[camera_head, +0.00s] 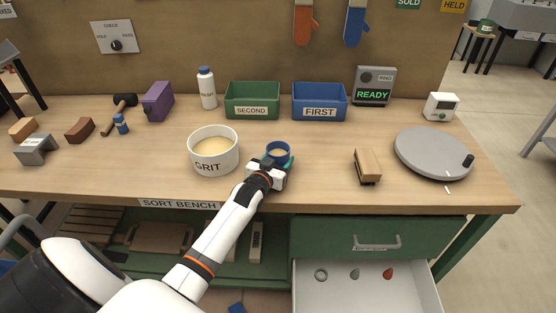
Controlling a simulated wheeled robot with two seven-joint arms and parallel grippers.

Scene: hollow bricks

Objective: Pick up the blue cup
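The blue cup (278,147) stands upright at the middle of the bench, right of the white GRIT tub. Its round rim and pale inside show; its lower part is hidden by my gripper. My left gripper (277,161) reaches in from the lower left, its teal-tipped fingers at the near side of the cup and on both sides of it. I cannot tell whether the fingers press on the cup or stand open around it, nor whether the cup touches the bench. My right gripper is not in view.
The GRIT tub (213,165) stands close left of my gripper. Green SECOND (252,113) and blue FIRST (319,112) bins are behind. A wooden-backed brush (368,164) and a grey turntable (432,152) are to the right. An open drawer (366,300) juts out below the bench.

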